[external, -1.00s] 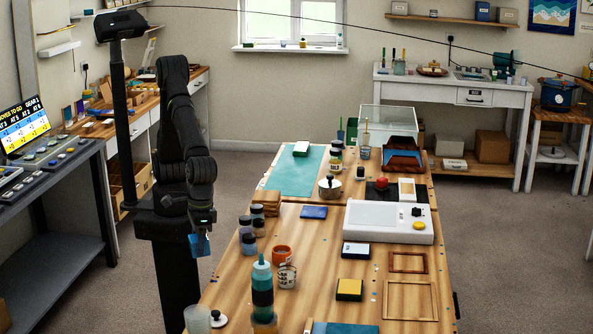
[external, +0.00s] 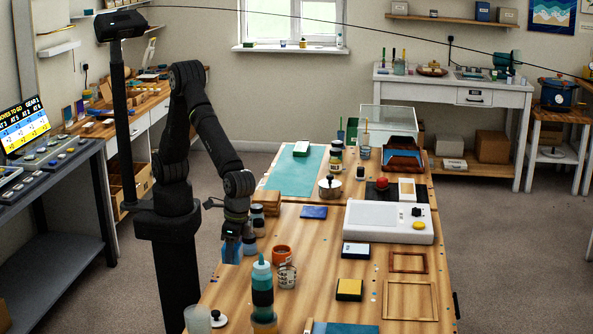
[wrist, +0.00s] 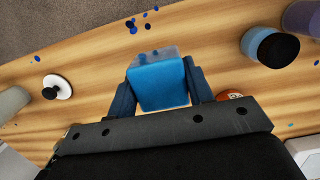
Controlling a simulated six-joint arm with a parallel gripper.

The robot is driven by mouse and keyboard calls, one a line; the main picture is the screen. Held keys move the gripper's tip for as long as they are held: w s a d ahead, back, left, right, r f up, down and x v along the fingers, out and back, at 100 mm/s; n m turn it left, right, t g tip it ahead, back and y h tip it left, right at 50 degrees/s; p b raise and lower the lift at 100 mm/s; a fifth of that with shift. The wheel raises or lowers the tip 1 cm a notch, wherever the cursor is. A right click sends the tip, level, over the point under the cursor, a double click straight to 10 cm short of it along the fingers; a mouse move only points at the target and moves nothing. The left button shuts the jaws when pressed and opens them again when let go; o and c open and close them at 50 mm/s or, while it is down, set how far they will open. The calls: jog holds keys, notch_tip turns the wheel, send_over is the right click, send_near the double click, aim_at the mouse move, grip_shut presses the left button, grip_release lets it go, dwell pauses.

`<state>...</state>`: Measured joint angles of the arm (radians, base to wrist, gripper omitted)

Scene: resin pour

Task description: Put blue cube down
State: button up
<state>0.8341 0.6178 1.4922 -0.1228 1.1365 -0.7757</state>
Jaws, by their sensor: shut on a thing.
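The blue cube (wrist: 160,86) is between the two fingers of my gripper (wrist: 158,92) in the wrist view, with wood tabletop below it. In the external view the blue cube (external: 232,250) hangs under my gripper (external: 232,238) at the left edge of the wooden table (external: 320,240). My gripper is shut on it. Whether the cube touches the tabletop is hard to tell; it looks slightly above it.
Dark-capped jars (external: 257,222) stand just behind my gripper. A white lid with a black knob (wrist: 57,88) lies on the wood. Blue drops spot the table edge.

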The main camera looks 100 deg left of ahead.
aim_at(240, 276)
jog(key=shift+w+a+f, duration=0.15)
jog(key=shift+w+f, duration=0.25)
jog(key=shift+w, duration=0.2)
jog(key=shift+w+a+f, duration=0.1)
jog(key=shift+w+f, duration=0.3)
jog(key=shift+w, duration=0.2)
jog(key=shift+f, duration=1.9)
jog(key=shift+f, duration=0.15)
jog(key=o, duration=1.1)
jog(key=shift+c, duration=0.2)
notch_tip(240, 276, up, 12)
jog(key=w, duration=0.1)
jog(key=shift+w, duration=0.35)
